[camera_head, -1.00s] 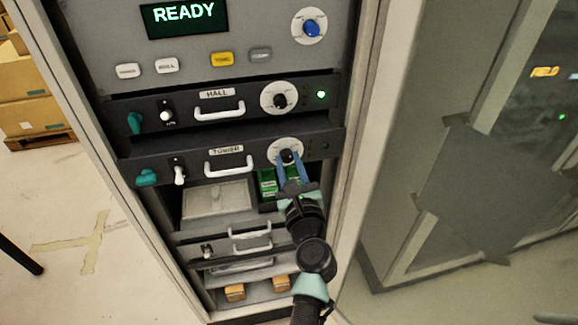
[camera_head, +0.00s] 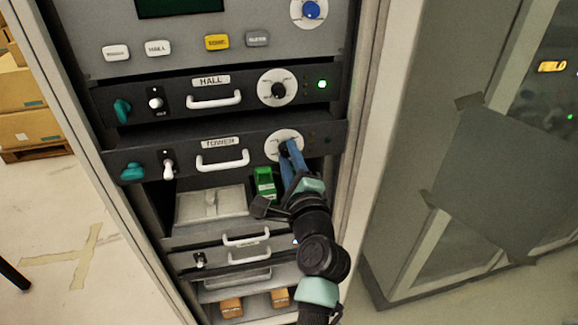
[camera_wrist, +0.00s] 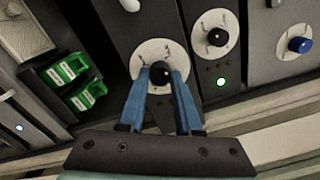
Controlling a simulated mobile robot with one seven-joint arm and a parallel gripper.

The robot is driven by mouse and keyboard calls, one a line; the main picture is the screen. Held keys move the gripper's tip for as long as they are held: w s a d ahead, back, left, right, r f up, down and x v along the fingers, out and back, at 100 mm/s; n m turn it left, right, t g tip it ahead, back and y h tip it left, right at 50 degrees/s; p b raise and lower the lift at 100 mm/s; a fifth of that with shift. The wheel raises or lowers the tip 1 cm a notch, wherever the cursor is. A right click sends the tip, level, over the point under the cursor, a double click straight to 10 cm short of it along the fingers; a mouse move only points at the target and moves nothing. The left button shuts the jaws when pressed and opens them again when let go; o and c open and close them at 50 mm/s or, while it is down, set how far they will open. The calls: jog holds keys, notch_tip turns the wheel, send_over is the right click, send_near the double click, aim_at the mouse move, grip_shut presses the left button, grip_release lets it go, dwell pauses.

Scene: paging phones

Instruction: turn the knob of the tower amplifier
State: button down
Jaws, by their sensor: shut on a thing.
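The tower amplifier (camera_head: 245,142) is the dark drawer-like unit below the hall amplifier, with a white handle and a label that reads TOWER. Its black knob (camera_wrist: 159,71) sits on a white round dial (camera_head: 271,145) at the unit's right side. My gripper (camera_head: 287,150) has its blue fingers shut on this knob, one on each side. In the wrist view the gripper (camera_wrist: 160,80) reaches the knob from below the dial. The fingers hide part of the knob and dial in the head view.
The hall amplifier (camera_head: 240,82) with a similar knob (camera_head: 278,89) and a lit green lamp is just above. A blue knob (camera_head: 311,10) is higher up. Green bins (camera_wrist: 66,69) lie below the unit. A cabinet door frame (camera_head: 372,110) stands close at the right.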

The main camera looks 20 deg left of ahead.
jog(key=n+b, duration=0.2)
jog(key=n, duration=0.1)
jog(key=n+b, duration=0.2)
jog(key=shift+f+n+b, duration=0.2)
jog(key=shift+n+b, duration=0.1)
jog(key=shift+n, duration=0.1)
jog(key=n+b, duration=0.5)
jog(key=n, duration=0.1)
jog(key=shift+r+n, duration=0.1)
jog(key=shift+n, duration=0.2)
jog(key=n+b, duration=0.4)
jog(key=n, duration=0.1)
jog(key=shift+b, duration=0.3)
jog(key=n+b, duration=0.1)
jog(key=n, duration=0.2)
jog(key=n+b, duration=0.2)
jog(key=n, duration=0.1)
jog(key=shift+r+g+y, duration=0.2)
jog(key=shift+g+y, duration=0.1)
jog(key=shift+g, duration=0.1)
jog(key=shift+r, duration=0.1)
jog(key=c, duration=0.6)
grip_release()
jog(key=shift+s+b, duration=0.1)
jog(key=shift+b, duration=0.2)
